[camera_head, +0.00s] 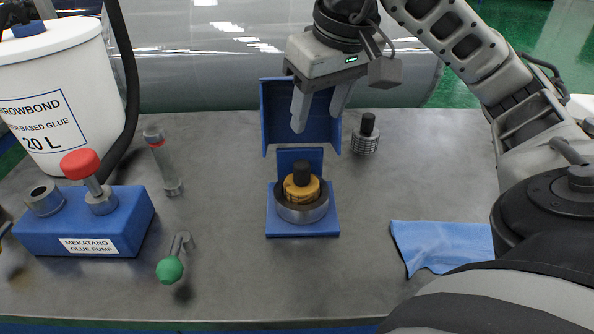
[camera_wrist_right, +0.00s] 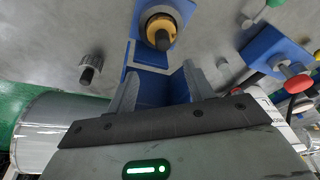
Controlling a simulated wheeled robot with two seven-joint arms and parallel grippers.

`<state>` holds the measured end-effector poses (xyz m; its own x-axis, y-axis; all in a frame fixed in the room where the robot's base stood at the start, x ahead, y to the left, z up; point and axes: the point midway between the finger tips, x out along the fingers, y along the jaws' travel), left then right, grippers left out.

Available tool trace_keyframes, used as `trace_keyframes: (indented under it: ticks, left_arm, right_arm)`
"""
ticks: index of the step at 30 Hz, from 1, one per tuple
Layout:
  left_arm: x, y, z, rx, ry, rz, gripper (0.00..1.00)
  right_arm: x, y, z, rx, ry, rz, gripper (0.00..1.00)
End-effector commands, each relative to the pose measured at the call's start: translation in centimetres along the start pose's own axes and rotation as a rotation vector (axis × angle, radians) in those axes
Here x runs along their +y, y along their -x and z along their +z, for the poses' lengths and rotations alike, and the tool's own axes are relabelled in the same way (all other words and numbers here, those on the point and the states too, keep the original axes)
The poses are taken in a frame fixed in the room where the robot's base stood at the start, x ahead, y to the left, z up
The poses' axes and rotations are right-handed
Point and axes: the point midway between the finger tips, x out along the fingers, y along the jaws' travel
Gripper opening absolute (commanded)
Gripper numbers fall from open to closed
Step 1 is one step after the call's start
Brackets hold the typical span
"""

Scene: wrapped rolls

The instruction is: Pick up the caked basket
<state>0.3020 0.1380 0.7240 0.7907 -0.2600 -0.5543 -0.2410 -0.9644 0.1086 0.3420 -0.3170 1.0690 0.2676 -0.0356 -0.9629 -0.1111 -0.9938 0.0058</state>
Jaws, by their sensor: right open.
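The caked basket (camera_head: 313,190) is a yellow-brown crusted piece with a black knob on top. It sits upright in a round metal cup (camera_head: 302,213) on a blue stand (camera_head: 302,230) in the middle of the table. In the right wrist view the basket (camera_wrist_right: 158,24) shows near the top, beyond the fingertips. My right gripper (camera_head: 317,123) is open and empty, above and behind the basket, in front of an upright blue panel. Its two fingers also show in the right wrist view (camera_wrist_right: 160,68), apart from the basket. My left gripper is not in view.
A clean metal basket with a black knob (camera_head: 366,136) stands back right. A blue cloth (camera_head: 440,245) lies front right. A blue glue pump (camera_head: 90,228), a white glue bucket (camera_head: 60,90), a metal tool (camera_head: 163,160) and a green-knobbed handle (camera_head: 170,268) are left. The front middle is clear.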

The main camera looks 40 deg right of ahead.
Motion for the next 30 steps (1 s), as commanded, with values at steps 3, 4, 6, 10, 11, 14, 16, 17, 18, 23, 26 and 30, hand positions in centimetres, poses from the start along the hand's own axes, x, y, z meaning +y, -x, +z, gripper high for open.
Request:
trace_keyframes:
  ticks: [3, 4, 6, 10, 11, 14, 16, 17, 18, 23, 26, 30]
  left_arm:
    - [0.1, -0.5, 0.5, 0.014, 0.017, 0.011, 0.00]
    - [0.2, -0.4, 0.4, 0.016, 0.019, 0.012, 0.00]
    - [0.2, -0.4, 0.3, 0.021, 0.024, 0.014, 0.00]
    - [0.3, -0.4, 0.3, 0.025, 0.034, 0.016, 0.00]
    - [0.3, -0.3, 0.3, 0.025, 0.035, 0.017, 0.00]
    - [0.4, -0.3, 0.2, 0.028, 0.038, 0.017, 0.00]
    - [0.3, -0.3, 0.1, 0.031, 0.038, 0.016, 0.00]
    - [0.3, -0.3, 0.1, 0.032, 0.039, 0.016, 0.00]
    - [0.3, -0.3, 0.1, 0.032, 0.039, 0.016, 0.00]
    - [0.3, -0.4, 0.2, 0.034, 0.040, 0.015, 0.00]
    - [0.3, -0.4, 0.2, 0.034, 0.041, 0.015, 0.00]
    - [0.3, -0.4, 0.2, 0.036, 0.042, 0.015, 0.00]
  right_arm:
    - [-0.1, -3.3, 0.2, -0.007, 0.000, -0.002, 0.52]
    - [-0.1, -3.8, 0.2, -0.009, -0.001, -0.001, 0.52]
    - [-0.1, -5.1, 0.2, -0.008, -0.001, -0.002, 0.52]
    - [-0.1, -6.7, 0.1, -0.004, -0.001, -0.004, 0.52]
    - [-0.1, -6.9, 0.1, -0.004, -0.001, -0.003, 0.52]
    - [-0.2, -7.3, 0.1, -0.003, -0.001, -0.005, 0.52]
    - [-0.2, -7.9, 0.1, -0.004, -0.001, -0.005, 0.52]
    - [-0.3, -8.2, 0.1, -0.005, -0.001, -0.004, 0.52]
    - [-0.4, -8.8, 0.2, -0.007, 0.000, -0.005, 0.52]
    - [-0.6, -11.3, 0.2, -0.007, -0.001, -0.005, 0.52]
    - [-0.6, -12.2, 0.2, -0.004, 0.000, -0.006, 0.52]
    - [-0.6, -12.5, 0.1, -0.002, -0.001, -0.005, 0.52]
